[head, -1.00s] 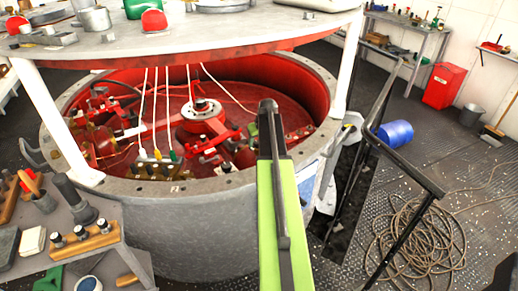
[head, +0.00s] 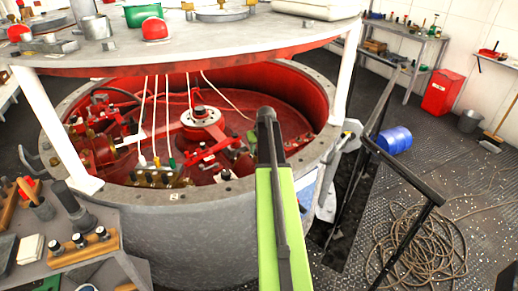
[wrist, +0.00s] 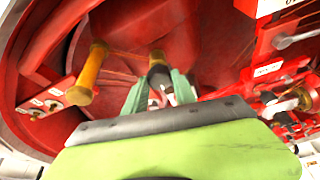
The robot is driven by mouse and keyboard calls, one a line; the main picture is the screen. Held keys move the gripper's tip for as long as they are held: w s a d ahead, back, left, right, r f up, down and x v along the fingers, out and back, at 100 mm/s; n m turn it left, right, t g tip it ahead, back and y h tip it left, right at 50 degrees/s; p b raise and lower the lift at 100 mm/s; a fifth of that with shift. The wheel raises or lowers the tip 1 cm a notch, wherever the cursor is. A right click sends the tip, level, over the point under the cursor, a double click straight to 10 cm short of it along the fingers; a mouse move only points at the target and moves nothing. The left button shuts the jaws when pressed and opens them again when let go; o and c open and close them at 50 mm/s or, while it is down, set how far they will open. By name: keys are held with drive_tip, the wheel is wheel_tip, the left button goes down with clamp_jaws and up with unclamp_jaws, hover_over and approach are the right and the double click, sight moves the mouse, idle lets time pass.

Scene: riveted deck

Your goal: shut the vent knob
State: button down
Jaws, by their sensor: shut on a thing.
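In the wrist view my gripper (wrist: 158,88) has its two pale green fingers on either side of a small dark knob with a yellowish top (wrist: 157,68). The fingers are closed on it, inside the red interior of the round pit. No readable label shows on this knob, so I cannot confirm that it is the vent knob, and its turn position is unclear. In the head view my own green arm hides the fingers and the knob.
The grey pit rim (head: 210,193) surrounds red machinery. A round table top (head: 215,52) on white legs stands over it. A black railing (head: 403,170) and coiled rope (head: 420,245) are at the right. In the wrist view, red labelled fittings (wrist: 290,70) are close on the right.

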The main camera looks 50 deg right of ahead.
drive_tip(key=m, duration=0.2)
drive_tip(key=m+g+h, duration=0.1)
drive_tip(key=m, duration=0.1)
drive_tip(key=shift+h, duration=0.3)
drive_tip(key=m, duration=0.2)
drive_tip(key=m+g, duration=0.1)
drive_tip(key=m, duration=0.1)
drive_tip(key=shift+w+a+m+g+h, duration=0.1)
drive_tip(key=shift+w+m+g+h, duration=0.05)
drive_tip(key=shift+m+g+h, duration=0.2)
drive_tip(key=m+g, duration=0.1)
drive_tip(key=m, duration=0.3)
drive_tip(key=shift+w+m+g+h, duration=0.1)
drive_tip(key=shift+m+g+h, duration=0.15)
drive_tip(key=shift+m+g, duration=0.9)
drive_tip(key=shift+m, duration=1.2)
drive_tip(key=c, duration=1.1)
unclamp_jaws()
drive_tip(key=shift+o, duration=0.3)
